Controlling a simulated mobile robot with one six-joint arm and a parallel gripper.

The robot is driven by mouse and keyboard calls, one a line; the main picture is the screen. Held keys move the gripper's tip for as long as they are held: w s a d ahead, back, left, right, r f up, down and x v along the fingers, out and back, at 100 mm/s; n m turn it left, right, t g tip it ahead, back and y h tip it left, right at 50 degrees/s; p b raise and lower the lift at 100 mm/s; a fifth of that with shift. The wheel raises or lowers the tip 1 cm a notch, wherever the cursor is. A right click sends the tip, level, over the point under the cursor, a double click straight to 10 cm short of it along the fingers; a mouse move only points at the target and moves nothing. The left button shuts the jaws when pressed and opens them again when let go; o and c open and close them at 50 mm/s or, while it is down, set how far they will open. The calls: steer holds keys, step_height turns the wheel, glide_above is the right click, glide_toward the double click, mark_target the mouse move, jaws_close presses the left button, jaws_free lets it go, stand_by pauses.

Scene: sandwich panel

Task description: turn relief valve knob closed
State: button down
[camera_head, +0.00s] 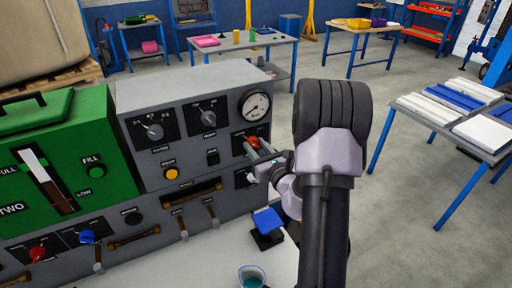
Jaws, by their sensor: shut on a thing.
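A grey control panel (230,76) stands at the left and centre. A red knob (253,142) sits on a dark plate near the panel's right edge, below a round gauge (255,106).
A green unit (110,160) with a level gauge adjoins the panel on the left. Another red knob (38,254) and a blue knob (87,237) are lower left. A blue-topped block (267,220) and a cup (252,278) stand on the white surface below my gripper.

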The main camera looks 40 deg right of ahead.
steer(key=shift+f, duration=0.1)
steer(key=c, duration=0.9)
jaws_free()
steer(key=shift+c, duration=0.2)
steer(key=p+v, duration=0.7)
steer(key=v, duration=1)
steer(key=shift+s+p, duration=0.2)
steer(key=shift+p, duration=0.2)
